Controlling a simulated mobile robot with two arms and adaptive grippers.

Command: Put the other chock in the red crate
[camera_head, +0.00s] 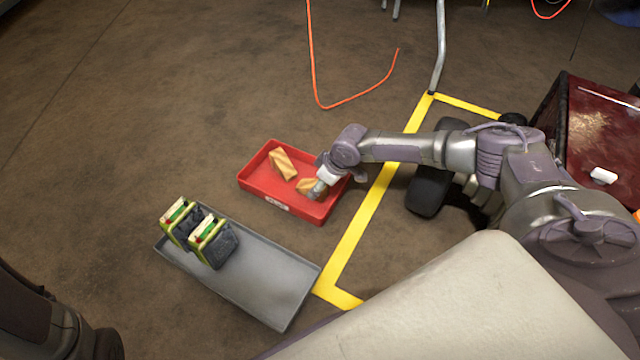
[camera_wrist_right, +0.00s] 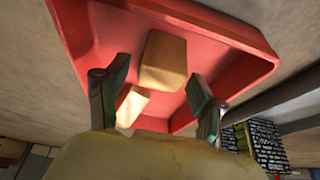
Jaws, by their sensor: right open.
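The red crate (camera_head: 256,184) lies on the floor in the middle of the head view. It fills much of the right wrist view (camera_wrist_right: 232,42). Two tan wooden chocks are inside it. One chock (camera_head: 283,163) lies toward the crate's back left. The other chock (camera_head: 306,186) lies toward the right, partly hidden by my right gripper (camera_head: 318,188). In the right wrist view, both chocks show beyond my open right gripper (camera_wrist_right: 147,80), one upper (camera_wrist_right: 164,62) and one lower (camera_wrist_right: 131,105). The fingers hold nothing. My left gripper is out of view.
A grey tray (camera_head: 270,285) lies in front of the crate, with two green-and-yellow items with dark sides (camera_head: 180,222) (camera_head: 213,241) at its left end. Yellow floor tape (camera_head: 362,222) runs right of the crate. An orange cable (camera_head: 312,62) lies behind. A dark red cabinet (camera_head: 595,125) stands right.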

